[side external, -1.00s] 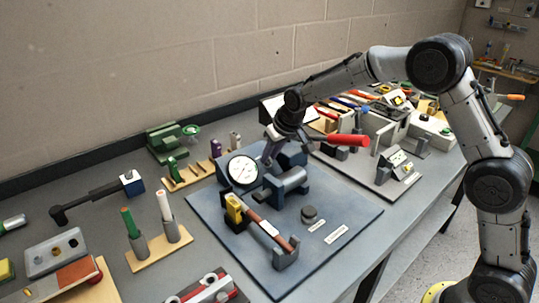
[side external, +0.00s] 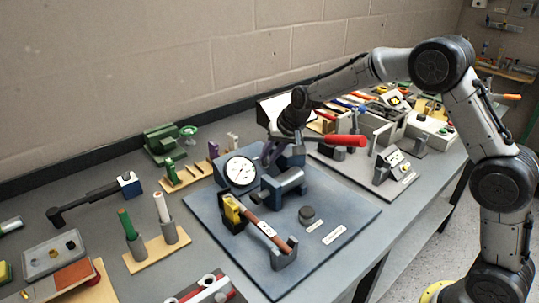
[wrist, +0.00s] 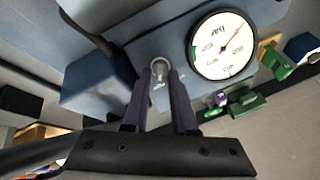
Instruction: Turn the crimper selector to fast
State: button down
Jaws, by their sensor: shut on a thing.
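The crimper is a blue machine on a blue base plate (side external: 345,222), with a round white dial gauge (side external: 240,171), also in the wrist view (wrist: 222,46). My gripper (side external: 267,154) is at the back of the machine, right of the gauge. In the wrist view, my gripper's purple fingers (wrist: 160,72) are shut on a small round grey knob (wrist: 159,66) beside the gauge. I cannot tell whether this knob is the selector. A dark round knob (side external: 307,214) with two white labels sits at the plate's front right, apart from my gripper; the labels are unreadable.
A yellow and brown bar (side external: 262,226) lies across grey holders in front of the machine. Wooden peg stands (side external: 158,252) are at left. The plate's front right is mostly clear.

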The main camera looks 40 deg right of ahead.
jog(key=c, duration=0.7)
grip_release()
jog(key=shift+r, duration=0.15)
jog(key=v, duration=1.3)
jog(key=shift+s+r, duration=0.2)
jog(key=shift+s, duration=0.1)
jog(key=shift+d+r, duration=0.1)
